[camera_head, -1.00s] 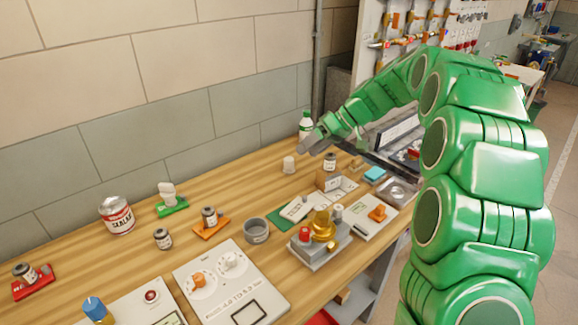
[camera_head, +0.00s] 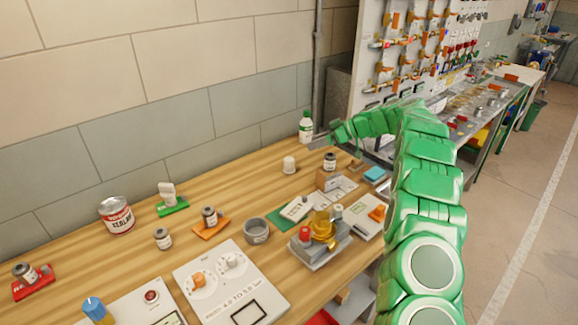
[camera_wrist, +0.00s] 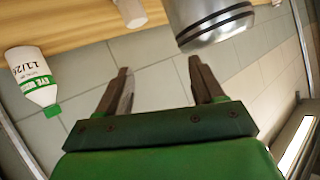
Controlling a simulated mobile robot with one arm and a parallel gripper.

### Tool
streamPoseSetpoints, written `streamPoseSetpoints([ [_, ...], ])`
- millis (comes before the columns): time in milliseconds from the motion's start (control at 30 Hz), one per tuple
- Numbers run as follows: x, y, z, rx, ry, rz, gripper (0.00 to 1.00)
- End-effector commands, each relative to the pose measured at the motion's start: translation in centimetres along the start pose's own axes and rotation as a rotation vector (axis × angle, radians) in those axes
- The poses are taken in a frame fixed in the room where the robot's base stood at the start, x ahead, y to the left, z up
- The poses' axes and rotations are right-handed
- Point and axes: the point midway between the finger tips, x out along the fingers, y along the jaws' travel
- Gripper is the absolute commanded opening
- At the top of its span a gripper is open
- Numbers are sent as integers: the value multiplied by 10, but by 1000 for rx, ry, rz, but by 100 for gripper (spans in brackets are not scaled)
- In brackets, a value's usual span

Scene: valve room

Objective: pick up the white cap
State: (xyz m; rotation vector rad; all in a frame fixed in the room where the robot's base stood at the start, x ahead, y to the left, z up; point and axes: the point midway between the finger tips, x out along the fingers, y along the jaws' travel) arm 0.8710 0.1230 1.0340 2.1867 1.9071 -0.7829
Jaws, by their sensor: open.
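The white cap (camera_head: 289,165) stands on the wooden table toward the back, left of the white bottle with a green top (camera_head: 306,127). What looks like the same cap is at the top edge of the wrist view (camera_wrist: 131,11), partly cut off. My gripper (camera_head: 316,143) is above the far part of the table, up and to the right of the cap, and apart from it. In the wrist view my gripper (camera_wrist: 158,68) has its fingers spread, with only wall tiles showing between them.
A metallic cylinder (camera_wrist: 208,17) is close to the fingers in the wrist view. Wood left of the cap is clear. A grey tin (camera_head: 256,230) and a brass device (camera_head: 322,228) are nearer.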

Motion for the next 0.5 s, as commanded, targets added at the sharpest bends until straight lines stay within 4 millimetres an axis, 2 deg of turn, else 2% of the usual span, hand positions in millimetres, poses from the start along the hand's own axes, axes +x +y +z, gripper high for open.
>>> streamPoseSetpoints([
  [100,3,18,10,-53,26,7,68],
  [300,7,40,24,-142,62,20,68],
  [500,31,40,38,-235,77,-25,68],
])
